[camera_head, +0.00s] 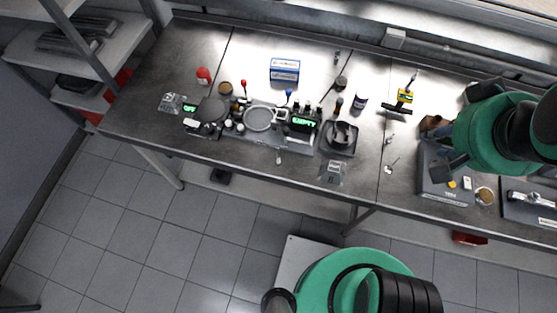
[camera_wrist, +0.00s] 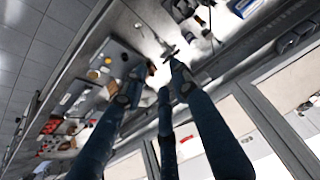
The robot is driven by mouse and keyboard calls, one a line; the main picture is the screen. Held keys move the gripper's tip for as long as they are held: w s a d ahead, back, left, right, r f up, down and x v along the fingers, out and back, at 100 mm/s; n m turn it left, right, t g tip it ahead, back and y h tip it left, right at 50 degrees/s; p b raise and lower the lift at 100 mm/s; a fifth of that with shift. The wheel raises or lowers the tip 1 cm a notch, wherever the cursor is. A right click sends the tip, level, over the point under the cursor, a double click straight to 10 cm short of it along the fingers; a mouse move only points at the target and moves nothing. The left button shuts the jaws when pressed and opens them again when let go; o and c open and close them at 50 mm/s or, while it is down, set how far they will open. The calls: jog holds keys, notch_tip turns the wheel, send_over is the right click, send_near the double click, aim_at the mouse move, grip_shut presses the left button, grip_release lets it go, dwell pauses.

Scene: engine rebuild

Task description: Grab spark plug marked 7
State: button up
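No number 7 can be read in either view, so I cannot tell which small part is the spark plug marked 7. Small metal parts lie on the bench right of centre (camera_head: 392,168), near the front edge (camera_head: 280,160) and near the back (camera_head: 337,58). My gripper (camera_head: 445,146) is over the right side of the bench, beside the grey tray marked TEN (camera_head: 437,188). In the wrist view, the fingers of my gripper (camera_wrist: 157,76) are spread apart with nothing seen between them. My arm hides part of the bench's right side.
A shelf (camera_head: 120,45) is at far left.

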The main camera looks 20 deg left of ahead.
jog(key=shift+o, duration=0.4)
jog(key=m+g+b, duration=0.3)
jog(key=g, duration=0.3)
send_over(278, 156)
notch_tip(278, 156, down, 28)
jog(key=shift+f, duration=0.15)
jog(key=shift+f+b, duration=0.65)
jog(key=shift+f, duration=3.7)
jog(key=shift+f, duration=0.1)
